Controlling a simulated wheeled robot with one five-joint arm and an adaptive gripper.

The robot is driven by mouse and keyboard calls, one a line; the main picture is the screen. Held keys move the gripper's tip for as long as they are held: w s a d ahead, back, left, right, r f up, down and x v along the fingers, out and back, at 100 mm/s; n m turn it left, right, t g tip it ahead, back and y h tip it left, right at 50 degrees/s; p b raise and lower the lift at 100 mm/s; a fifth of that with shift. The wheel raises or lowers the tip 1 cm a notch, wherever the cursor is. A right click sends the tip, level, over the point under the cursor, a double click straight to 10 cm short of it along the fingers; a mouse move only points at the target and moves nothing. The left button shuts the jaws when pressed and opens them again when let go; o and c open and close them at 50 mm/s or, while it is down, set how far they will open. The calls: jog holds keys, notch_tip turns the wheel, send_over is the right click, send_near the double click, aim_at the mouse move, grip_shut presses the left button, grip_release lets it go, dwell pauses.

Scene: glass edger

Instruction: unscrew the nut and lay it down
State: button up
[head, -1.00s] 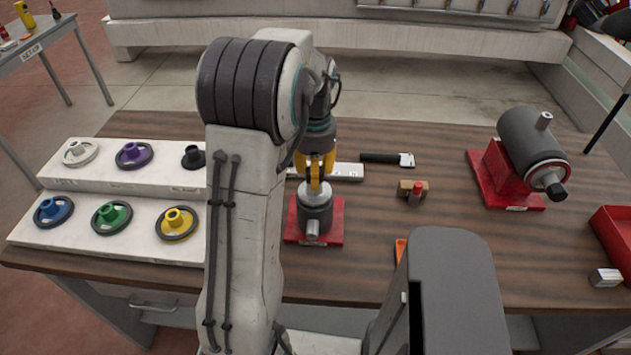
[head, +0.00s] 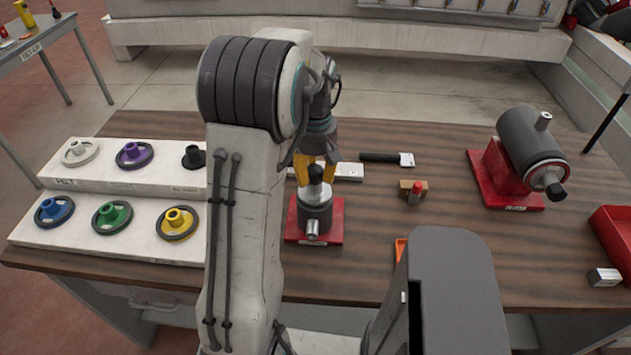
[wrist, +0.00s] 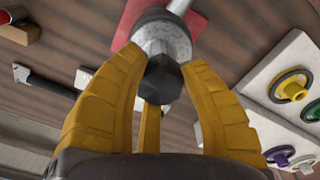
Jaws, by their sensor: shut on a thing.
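The nut, a dark faceted piece, shows at the top of the small spindle unit in the head view (head: 315,175) and between my fingers in the wrist view (wrist: 163,80). My gripper (head: 316,172) has yellow fingers and points down over the spindle; in the wrist view the fingers (wrist: 163,62) close in from both sides around the nut and the pale metal top below it. The spindle unit (head: 316,213) is a grey cylinder on a red base (head: 334,229). The exact finger contact, and whether the nut is clear of the thread, cannot be told.
White stepped racks with coloured wheels (head: 110,220) stand left. A black-handled tool (head: 385,158) and a small wooden block with a red piece (head: 411,190) lie right of the spindle. A larger grey motor on red (head: 525,150) and a red bin (head: 612,240) are farther right. Bare wood lies between.

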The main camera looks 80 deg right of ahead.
jog(key=shift+n, duration=1.4)
jog(key=o, duration=1.1)
